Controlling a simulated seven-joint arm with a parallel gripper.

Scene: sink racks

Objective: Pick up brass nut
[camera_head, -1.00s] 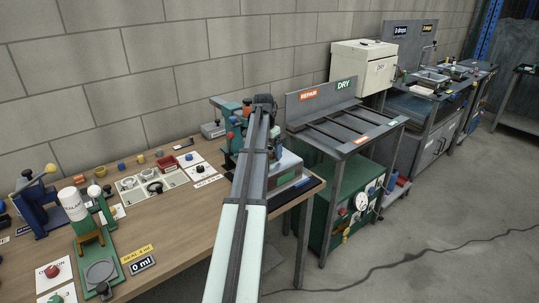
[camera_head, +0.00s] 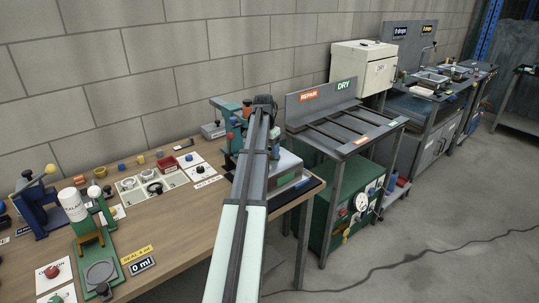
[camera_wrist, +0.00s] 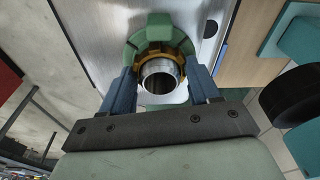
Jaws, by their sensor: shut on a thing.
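In the wrist view the brass nut (camera_wrist: 160,52) shows as a gold ring around a shiny hollow metal cylinder (camera_wrist: 159,77). A green notched collar (camera_wrist: 160,27) sits just beyond the nut. My gripper (camera_wrist: 161,70) has its two dark blue fingers on either side of the nut, and they are shut on it. The nut's far side is hidden by the collar, and I cannot tell whether it is apart from the collar. In the head view my arm hides the nut and the fingertips.
A workbench (camera_head: 195,228) holds a tray with rings (camera_head: 152,186), a green stand (camera_head: 95,235) and several small coloured parts. A metal rack marked REPAIR and DRY (camera_head: 340,128) stands to the right. Open floor lies at the lower right.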

